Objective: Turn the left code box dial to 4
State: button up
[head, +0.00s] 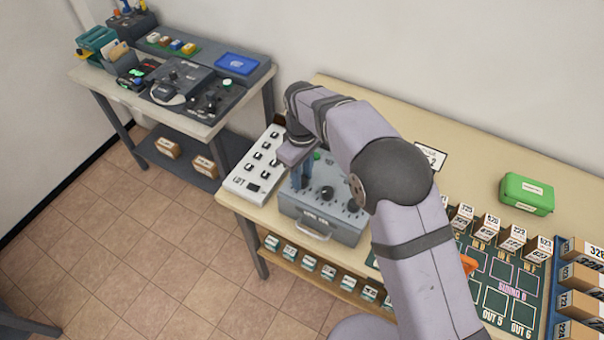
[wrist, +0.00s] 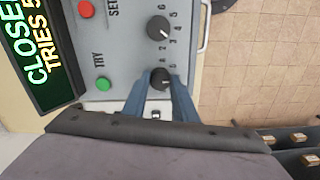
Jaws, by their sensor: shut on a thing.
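The code box (head: 318,228) is a grey case with black dials on its top, on the near left end of the long table. My gripper (head: 301,184) points down over its left part. In the wrist view, my gripper (wrist: 161,82) has its two blue fingers shut on the left dial (wrist: 160,77), one finger on each side. In the head view the fingers hide this dial. A second dial (wrist: 158,28) is free beside it, with numbers around it. The number that the held dial points to cannot be read, as the fingers cover part of its scale.
The wrist view shows a display (wrist: 35,55) reading "CLOSED" and "TRIES 5", a green TRY button (wrist: 103,84) and a red SET button (wrist: 86,9). A white switch panel (head: 256,164) stands left of the box. A green case (head: 527,194) sits further right.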

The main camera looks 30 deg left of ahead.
jog(key=o, duration=1)
jog(key=shift+o, duration=0.2)
jog(key=shift+r, duration=0.15)
jog(key=shift+r+b, duration=1.25)
jog(key=shift+r, duration=2.35)
